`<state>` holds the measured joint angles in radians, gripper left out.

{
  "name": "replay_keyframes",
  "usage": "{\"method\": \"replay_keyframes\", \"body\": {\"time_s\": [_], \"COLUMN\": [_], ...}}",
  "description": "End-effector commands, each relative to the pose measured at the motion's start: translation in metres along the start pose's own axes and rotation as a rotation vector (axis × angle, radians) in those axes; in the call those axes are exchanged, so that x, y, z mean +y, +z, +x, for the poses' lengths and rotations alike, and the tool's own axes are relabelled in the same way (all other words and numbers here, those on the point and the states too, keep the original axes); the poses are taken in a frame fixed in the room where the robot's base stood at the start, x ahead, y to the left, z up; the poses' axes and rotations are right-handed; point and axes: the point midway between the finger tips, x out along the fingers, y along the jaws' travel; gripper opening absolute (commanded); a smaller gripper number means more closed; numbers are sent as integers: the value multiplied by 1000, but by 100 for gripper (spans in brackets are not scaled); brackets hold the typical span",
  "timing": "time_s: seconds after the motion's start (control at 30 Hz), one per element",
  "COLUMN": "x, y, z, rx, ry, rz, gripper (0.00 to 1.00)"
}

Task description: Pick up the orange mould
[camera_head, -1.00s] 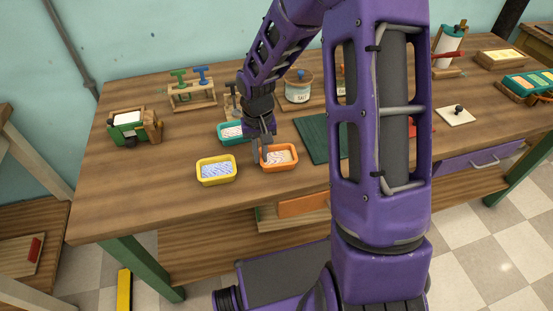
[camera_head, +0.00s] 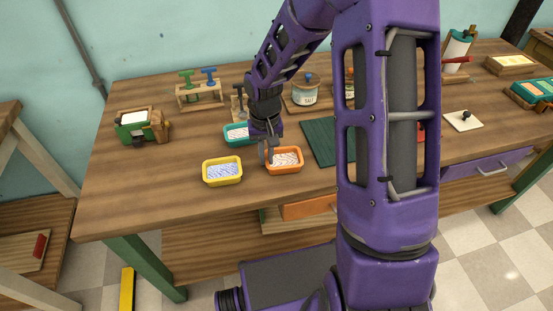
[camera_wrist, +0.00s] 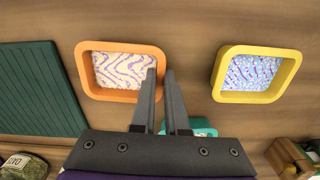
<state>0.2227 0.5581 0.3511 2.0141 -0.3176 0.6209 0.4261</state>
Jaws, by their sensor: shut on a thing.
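In the wrist view the orange mould (camera_wrist: 88,75) is on the left. My gripper (camera_wrist: 161,72) is shut on its near side wall, one finger inside the rim and one outside. I cannot see any clear gap under the mould. The yellow mould (camera_wrist: 217,75) is apart on the right, with blue-purple wavy material.
A teal mould (camera_head: 229,140) is close behind, partly hidden by my gripper. A dark green mat (camera_head: 319,141) lies to the right. A salt jar (camera_head: 305,92) and stamp rack (camera_head: 200,95) stand at the back. The table's left front is clear.

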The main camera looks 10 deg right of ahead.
Motion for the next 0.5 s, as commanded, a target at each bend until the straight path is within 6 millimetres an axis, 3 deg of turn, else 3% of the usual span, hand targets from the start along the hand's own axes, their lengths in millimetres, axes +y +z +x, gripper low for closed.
{"method": "replay_keyframes", "body": {"time_s": [0.27, 0.5], "x": [0, 0], "y": [0, -1], "z": [-7, -26], "rx": [1, 3], "ry": [1, 1], "rz": [1, 0], "gripper": [0, 0]}}
